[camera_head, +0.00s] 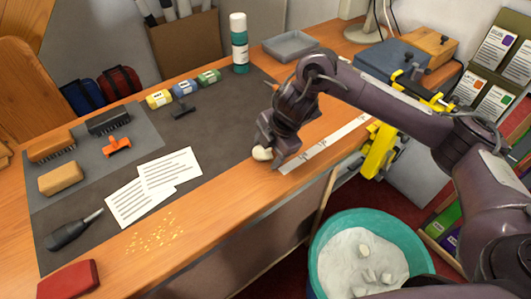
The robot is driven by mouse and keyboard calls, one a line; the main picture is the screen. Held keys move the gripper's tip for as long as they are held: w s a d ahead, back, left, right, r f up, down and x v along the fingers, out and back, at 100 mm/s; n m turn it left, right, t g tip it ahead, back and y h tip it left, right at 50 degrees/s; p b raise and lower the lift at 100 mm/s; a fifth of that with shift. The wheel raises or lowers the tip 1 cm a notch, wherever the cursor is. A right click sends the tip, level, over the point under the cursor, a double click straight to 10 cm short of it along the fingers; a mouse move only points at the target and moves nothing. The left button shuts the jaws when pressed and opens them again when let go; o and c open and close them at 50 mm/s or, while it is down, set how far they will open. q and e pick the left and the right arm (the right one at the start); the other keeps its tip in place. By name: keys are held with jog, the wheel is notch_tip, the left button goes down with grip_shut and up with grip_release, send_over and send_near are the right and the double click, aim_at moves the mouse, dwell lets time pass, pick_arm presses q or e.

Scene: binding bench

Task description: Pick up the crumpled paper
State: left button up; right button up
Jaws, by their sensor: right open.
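The crumpled paper (262,153) is a small off-white lump near the front edge of the bench, on or just above the dark mat. My right gripper (272,155) reaches in from the right and points down at it. Its fingers are around or right beside the lump, and part of the lump is hidden behind them. The gripper is open; I cannot tell whether a finger touches the paper. My left gripper does not show.
A teal bin (322,245) with pale crumpled pieces stands on the floor below the bench edge. A white ruler strip (325,143) lies right of the gripper. A yellow clamp (379,150) grips the bench edge.

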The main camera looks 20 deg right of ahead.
jog(key=c, duration=0.7)
